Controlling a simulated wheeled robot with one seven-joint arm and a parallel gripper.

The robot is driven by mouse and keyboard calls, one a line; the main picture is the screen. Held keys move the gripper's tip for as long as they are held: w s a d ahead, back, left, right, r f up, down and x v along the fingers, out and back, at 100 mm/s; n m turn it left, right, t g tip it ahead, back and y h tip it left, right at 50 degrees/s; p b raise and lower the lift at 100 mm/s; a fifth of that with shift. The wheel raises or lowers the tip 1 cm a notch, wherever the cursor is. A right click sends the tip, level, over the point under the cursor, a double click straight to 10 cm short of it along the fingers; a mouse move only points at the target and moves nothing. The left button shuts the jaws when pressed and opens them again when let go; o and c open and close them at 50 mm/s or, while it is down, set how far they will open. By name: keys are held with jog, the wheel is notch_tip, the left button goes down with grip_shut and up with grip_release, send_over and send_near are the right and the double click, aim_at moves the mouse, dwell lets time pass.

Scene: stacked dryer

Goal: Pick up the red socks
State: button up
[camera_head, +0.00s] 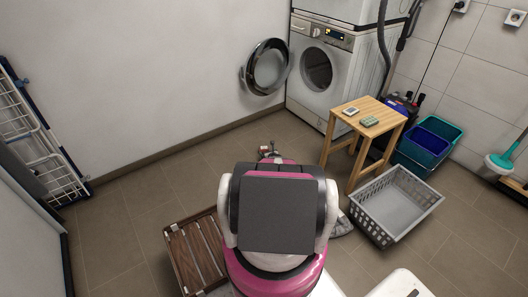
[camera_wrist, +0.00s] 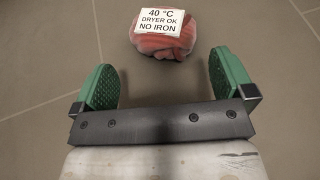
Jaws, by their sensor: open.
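The red socks (camera_wrist: 168,45) are a rolled red bundle on the tiled floor, seen at the top of the wrist view. A white label (camera_wrist: 160,20) on them reads "40 °C DRYER OK NO IRON". My gripper (camera_wrist: 165,82) is open, with its two green pads spread wide and nothing between them. The bundle lies just beyond the fingertips, roughly centred between them. In the head view a small reddish and white shape shows just past my arm, probably the socks; my arm hides most of the gripper there.
A grey plastic basket (camera_head: 362,222) stands right of my arm, beside a wooden stool (camera_head: 348,117) with small items on top. The dryer (camera_head: 330,98) with its round door (camera_head: 267,66) open is behind. A slatted wooden crate (camera_head: 180,262) lies left. The floor ahead-left is clear.

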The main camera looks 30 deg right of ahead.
aim_at(265, 150)
jog(key=shift+d+x, duration=0.2)
jog(key=shift+x, duration=3)
jog(key=shift+r, duration=0.2)
jog(key=shift+c, duration=0.3)
jog(key=c, duration=0.6)
